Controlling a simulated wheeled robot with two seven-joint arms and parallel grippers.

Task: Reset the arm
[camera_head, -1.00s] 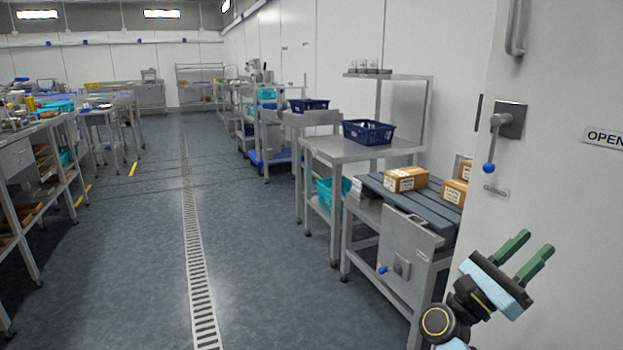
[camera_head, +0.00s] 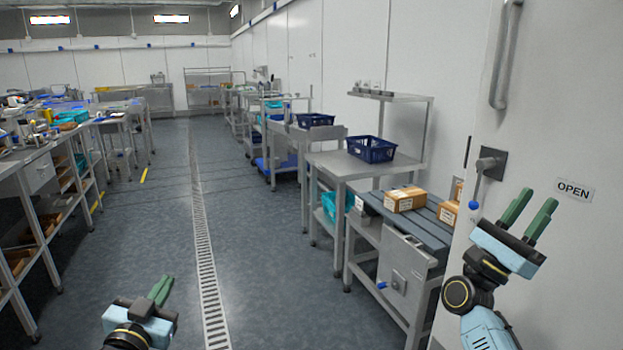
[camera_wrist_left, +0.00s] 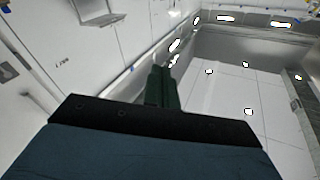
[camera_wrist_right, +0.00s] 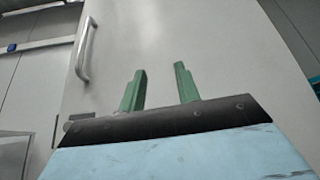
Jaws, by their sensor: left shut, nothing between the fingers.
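My left gripper (camera_head: 160,290) is at the bottom left of the head view, raised above the floor. Its green fingers are together with nothing between them, and they also show in the left wrist view (camera_wrist_left: 162,88). My right gripper (camera_head: 530,208) is at the right of the head view, in front of the white door. Its two green fingers stand apart and empty, pointing up; the right wrist view shows the gap between them (camera_wrist_right: 160,88). Both arms are clear of the furniture as far as I can see.
A white door (camera_head: 560,120) with a lever handle (camera_head: 484,176) and an OPEN sign (camera_head: 573,190) is close on the right. Cardboard boxes (camera_head: 405,199) lie on a roller bench. A navy crate (camera_head: 371,149) stands on a steel table. The central aisle (camera_head: 160,220) is free.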

